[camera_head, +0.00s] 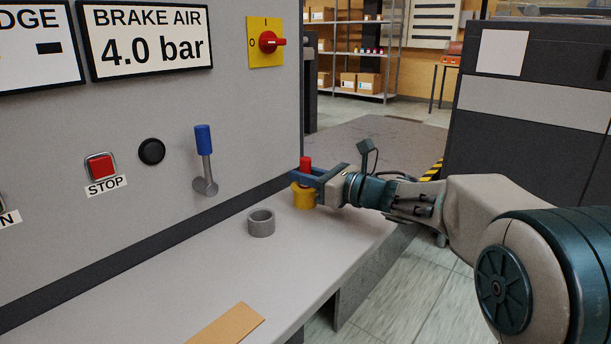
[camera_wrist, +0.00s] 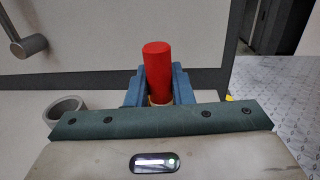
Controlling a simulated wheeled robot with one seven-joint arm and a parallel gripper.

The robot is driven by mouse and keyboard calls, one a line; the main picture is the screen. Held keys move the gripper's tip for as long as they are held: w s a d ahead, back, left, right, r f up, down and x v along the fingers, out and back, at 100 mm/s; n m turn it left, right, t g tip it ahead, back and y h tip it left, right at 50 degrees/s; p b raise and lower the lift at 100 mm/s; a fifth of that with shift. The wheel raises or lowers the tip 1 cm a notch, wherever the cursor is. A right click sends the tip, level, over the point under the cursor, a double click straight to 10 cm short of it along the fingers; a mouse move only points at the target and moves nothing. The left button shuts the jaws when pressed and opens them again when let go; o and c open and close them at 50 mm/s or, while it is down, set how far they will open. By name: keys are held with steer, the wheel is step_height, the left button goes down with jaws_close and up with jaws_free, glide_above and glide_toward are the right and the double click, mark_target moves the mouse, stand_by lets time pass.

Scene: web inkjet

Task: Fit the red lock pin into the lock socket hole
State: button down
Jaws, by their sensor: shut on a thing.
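The red pin (camera_head: 305,164) stands upright between the blue fingers of my gripper (camera_head: 306,176). In the wrist view the red pin (camera_wrist: 158,72) rises between the two fingers (camera_wrist: 160,90), which are shut on it. A yellow cylindrical holder (camera_head: 303,198) stands on the shelf directly below the fingers. I cannot tell whether the pin's lower end is inside it, as the fingers hide that part. A grey ring with an open, empty hole (camera_head: 261,223) stands on the shelf to the left and nearer. It also shows at the left of the wrist view (camera_wrist: 66,108).
The pale shelf (camera_head: 225,270) is clear around the grey ring. A tan card (camera_head: 228,325) lies at its front. The machine panel behind carries a blue-handled lever (camera_head: 203,150), a red stop button (camera_head: 101,166) and a red-and-yellow rotary switch (camera_head: 267,42).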

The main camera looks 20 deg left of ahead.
steer(key=shift+f, duration=0.15)
steer(key=c, duration=1.2)
jaws_free()
steer(key=shift+d, duration=0.1)
steer(key=p+v, duration=0.2)
steer(key=v, duration=1.1)
steer(key=shift+s+d, duration=0.15)
steer(key=shift+d, duration=0.15)
